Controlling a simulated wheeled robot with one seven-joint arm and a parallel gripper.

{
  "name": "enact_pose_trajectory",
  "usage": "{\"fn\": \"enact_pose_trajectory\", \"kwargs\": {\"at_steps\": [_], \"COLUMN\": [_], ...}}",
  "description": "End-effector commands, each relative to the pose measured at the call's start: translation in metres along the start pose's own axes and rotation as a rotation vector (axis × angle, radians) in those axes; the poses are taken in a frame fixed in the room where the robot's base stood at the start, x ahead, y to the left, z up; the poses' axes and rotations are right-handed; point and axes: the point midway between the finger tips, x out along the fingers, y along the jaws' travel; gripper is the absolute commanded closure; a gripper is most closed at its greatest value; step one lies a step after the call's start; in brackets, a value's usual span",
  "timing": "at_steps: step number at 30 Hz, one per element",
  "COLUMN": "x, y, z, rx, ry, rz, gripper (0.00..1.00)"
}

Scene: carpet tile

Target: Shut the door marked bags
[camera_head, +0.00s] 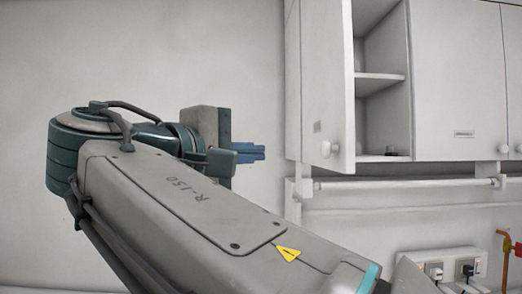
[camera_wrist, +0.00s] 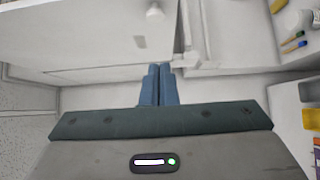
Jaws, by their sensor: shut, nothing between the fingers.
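A white wall-cabinet door (camera_head: 325,75) stands open at the left end of the cabinet, with a round knob (camera_head: 326,149) low on it. In the wrist view, a white door panel (camera_wrist: 70,30) with a knob (camera_wrist: 154,10) and a small plate (camera_wrist: 139,42) lies beyond the fingertips. No lettering is readable, so I cannot tell which door is marked bags. My gripper (camera_head: 262,152), with blue fingers, is shut and empty, left of the open door in the head view. Its fingers touch each other in the wrist view (camera_wrist: 159,68).
The open compartment has a shelf (camera_head: 380,77) and a small dark item (camera_head: 391,150) on its floor. A closed door (camera_head: 455,65) with a plate is to the right. A rail (camera_head: 410,184) runs below, above sockets (camera_head: 440,265). The wall at left is bare.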

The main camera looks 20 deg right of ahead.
Motion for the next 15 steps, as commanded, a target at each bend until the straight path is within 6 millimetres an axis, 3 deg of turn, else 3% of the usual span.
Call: {"fn": "enact_pose_trajectory", "kwargs": {"at_steps": [5,15], "x": [0.015,0.086], "y": [0.005,0.007], "z": [0.002,0.002], "rx": [0.004,0.002], "ry": [-0.007,-0.007], "rz": [0.009,0.007], "gripper": [1.0,1.0]}}
